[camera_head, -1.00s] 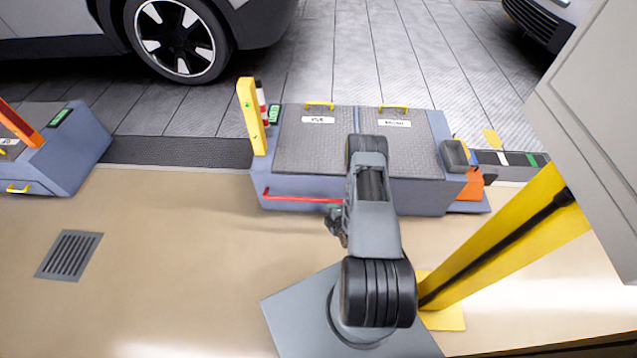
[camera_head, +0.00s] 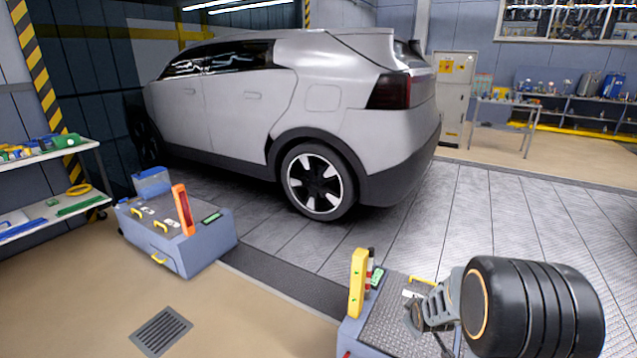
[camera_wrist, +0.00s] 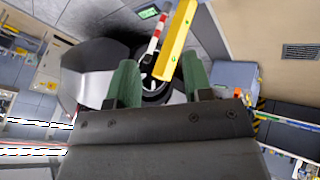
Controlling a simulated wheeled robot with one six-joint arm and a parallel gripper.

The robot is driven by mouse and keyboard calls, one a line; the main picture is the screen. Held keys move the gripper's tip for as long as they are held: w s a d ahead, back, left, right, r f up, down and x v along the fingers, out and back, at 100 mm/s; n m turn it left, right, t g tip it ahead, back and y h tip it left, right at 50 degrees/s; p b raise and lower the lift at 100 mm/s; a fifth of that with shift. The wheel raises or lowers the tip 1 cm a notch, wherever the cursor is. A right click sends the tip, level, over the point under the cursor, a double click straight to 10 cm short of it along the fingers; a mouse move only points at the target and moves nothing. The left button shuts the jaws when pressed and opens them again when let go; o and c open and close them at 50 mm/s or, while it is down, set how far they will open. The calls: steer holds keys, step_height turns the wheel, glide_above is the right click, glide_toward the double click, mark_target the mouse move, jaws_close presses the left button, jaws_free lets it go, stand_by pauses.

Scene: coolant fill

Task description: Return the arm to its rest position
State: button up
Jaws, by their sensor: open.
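My gripper (camera_wrist: 160,82) shows in the wrist view with its two green fingers apart and nothing between them. Beyond the fingers are the yellow post (camera_wrist: 175,42) and a car wheel, farther off. In the head view my arm is folded in at the lower right, with its large black joint nearest the camera. Behind it my arm hides much of a grey service unit (camera_head: 388,333) that carries a yellow post (camera_head: 357,283). The fingers cannot be made out in the head view.
A silver car (camera_head: 345,115) stands on the tiled floor behind. A second grey unit (camera_head: 190,243) with an orange post stands at left, near a shelf (camera_head: 70,150) with parts. A floor grate (camera_head: 161,331) lies in open beige floor. A workbench (camera_head: 505,103) is at far right.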

steer(key=s+a+r+m+g+p, duration=0.1)
steer(key=s+a+r+m+p, duration=0.2)
steer(key=s+r, duration=0.6)
steer(key=s+a+r+m+g+y+p, duration=0.1)
steer(key=s+a+r+p, duration=0.5)
steer(key=r, duration=1.2)
steer(key=s+a+m+g, duration=0.1)
steer(key=s+m, duration=0.1)
steer(key=s, duration=0.2)
steer(key=shift+s+m+y, duration=0.25)
steer(key=shift+m+y, duration=0.05)
steer(key=shift+m, duration=0.1)
steer(key=shift+r, duration=0.1)
